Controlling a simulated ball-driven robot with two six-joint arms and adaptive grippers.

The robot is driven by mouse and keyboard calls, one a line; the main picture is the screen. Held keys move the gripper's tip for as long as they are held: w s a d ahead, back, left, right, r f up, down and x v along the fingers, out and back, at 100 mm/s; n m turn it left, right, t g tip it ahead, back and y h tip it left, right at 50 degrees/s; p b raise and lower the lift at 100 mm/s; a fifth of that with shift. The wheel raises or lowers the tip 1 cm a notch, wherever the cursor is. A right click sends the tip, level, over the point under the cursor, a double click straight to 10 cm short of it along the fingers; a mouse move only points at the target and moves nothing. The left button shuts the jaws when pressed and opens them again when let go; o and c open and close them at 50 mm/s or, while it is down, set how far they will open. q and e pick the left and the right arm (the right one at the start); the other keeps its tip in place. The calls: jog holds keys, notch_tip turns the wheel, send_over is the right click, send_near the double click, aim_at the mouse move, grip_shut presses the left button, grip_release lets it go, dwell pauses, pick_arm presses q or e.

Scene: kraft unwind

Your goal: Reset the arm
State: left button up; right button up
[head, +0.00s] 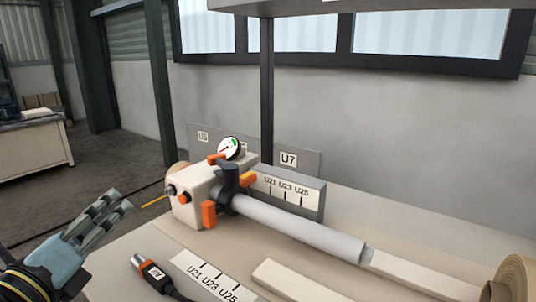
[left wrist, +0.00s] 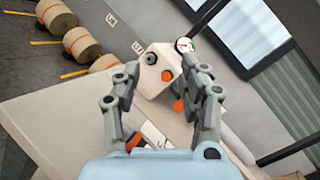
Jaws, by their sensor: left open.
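My left gripper (head: 107,212) is at the lower left of the head view, left of the bench and apart from the machine. Its fingers are spread open and empty, and they also show in the left wrist view (left wrist: 160,90). Beyond them is the white machine block (head: 195,197) with dark knobs, orange levers and a round gauge (head: 232,148). In the left wrist view the block (left wrist: 155,68) appears between the fingers, farther off. A grey roller shaft (head: 300,228) runs from the block to the right. My right gripper does not show in either view.
A black and orange handheld tool (head: 152,272) and a label strip (head: 207,277) lie on the bench (head: 130,245). A brown paper roll (head: 516,277) is at the lower right. Several paper rolls (left wrist: 82,45) lie on the floor. A second table (head: 35,150) stands far left.

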pick_arm(q)
jog(key=s+a+f+n+g+y, duration=0.6)
jog(key=s+a+n+y, duration=0.15)
jog(key=n, duration=1.05)
jog(key=s+d+f+n+g+h, duration=0.1)
jog(key=s+d+f+n+g, duration=0.1)
jog(key=s+d+n+g, duration=0.3)
jog(key=s+f+n+g+h, duration=0.1)
jog(key=s+f+n+h, duration=0.1)
jog(key=s, duration=0.4)
jog(key=s+d+f+n+g+h, duration=0.1)
jog(key=s+d+f+n+g, duration=0.25)
jog(key=s, duration=0.25)
jog(key=s+a+f+g, duration=0.1)
jog(key=s+a+f, duration=0.1)
jog(key=f, duration=1.2)
jog(key=s+a+f, duration=0.1)
jog(key=a+f, duration=0.1)
jog(key=f, duration=1.1)
jog(key=s+f+g, duration=0.1)
jog(key=s+f, duration=1.2)
jog(key=s, duration=0.4)
jog(key=shift+a+f, duration=0.25)
jog(key=shift+f, duration=0.05)
jog(key=shift+n+g, duration=0.25)
